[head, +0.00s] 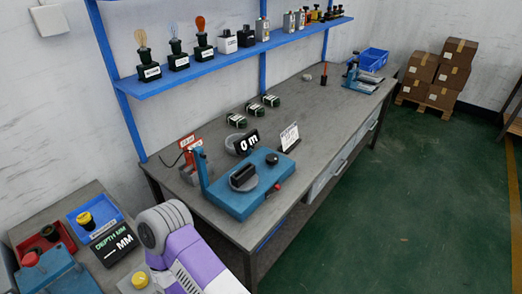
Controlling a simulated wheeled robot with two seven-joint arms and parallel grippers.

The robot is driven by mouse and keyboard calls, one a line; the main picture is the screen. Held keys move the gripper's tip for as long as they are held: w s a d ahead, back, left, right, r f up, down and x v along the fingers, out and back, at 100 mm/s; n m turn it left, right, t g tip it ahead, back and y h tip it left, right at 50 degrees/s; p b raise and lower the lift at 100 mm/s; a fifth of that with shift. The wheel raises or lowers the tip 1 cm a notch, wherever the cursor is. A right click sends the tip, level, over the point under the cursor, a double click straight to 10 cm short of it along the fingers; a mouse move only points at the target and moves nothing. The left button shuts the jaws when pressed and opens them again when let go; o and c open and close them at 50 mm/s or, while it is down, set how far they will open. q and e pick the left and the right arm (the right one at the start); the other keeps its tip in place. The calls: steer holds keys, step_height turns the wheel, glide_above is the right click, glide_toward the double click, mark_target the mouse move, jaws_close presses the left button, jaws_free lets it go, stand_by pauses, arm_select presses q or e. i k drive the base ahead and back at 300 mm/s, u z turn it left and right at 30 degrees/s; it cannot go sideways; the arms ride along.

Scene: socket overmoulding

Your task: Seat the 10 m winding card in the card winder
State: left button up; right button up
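The card winder appears to be the blue machine (256,203) on the long grey bench. It has a round grey turntable (234,186) bearing a dark upright block (243,174), a blue post and a red button. A black display (247,143) reading "0 m" stands behind it. Several dark green pieces with pale bands lie on the bench behind, including a near one (237,120), a middle one (255,109) and a far one (271,100). I cannot tell which, if any, is the 10 m winding card. Neither gripper is in view; only a purple and grey link of mine shows at the bottom.
A blue shelf (240,54) with various small items hangs above. A lower left bench holds a depth display (112,243) and trays. Green floor at the right is free.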

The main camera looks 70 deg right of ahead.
mark_target(246, 178)
steer(key=z, duration=2.2)
